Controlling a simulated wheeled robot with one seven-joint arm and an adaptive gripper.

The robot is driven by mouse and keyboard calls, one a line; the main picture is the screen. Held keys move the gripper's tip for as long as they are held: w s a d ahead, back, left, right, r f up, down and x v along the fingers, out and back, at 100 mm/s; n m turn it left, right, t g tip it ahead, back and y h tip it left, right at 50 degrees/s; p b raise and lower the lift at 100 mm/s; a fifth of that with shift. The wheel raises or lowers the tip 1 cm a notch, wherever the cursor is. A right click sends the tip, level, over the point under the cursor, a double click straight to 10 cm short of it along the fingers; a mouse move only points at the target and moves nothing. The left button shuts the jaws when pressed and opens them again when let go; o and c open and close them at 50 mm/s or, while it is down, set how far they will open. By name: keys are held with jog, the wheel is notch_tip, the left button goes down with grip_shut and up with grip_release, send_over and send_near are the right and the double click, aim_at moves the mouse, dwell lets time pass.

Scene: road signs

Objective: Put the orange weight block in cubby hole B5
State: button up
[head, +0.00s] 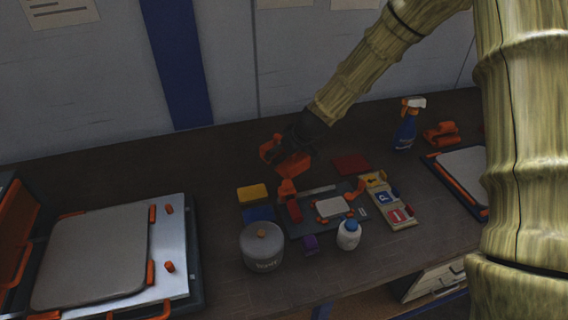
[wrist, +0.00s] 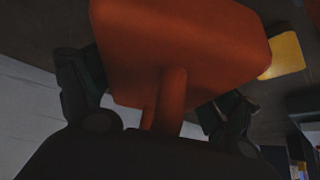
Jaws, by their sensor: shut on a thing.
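The orange weight block (head: 292,166) is at my gripper (head: 288,150), over the middle of the dark table, behind a yellow block (head: 252,194). In the wrist view the orange block (wrist: 180,50) fills the upper middle, with a stem towards my gripper (wrist: 155,105). The dark fingers lie on both sides of the stem, shut on the block. The head view does not clearly show the gap between block and table. I cannot make out a cubby hole marked B5 in either view.
A red block (head: 351,164) and a spray bottle (head: 406,128) are to the right. A large press-like device (head: 110,255) is left.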

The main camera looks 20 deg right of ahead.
jog(key=shift+f+p, duration=0.4)
jog(key=shift+f, duration=1.65)
jog(key=shift+f, duration=0.1)
jog(key=o, duration=1.3)
jog(key=shift+o, duration=0.9)
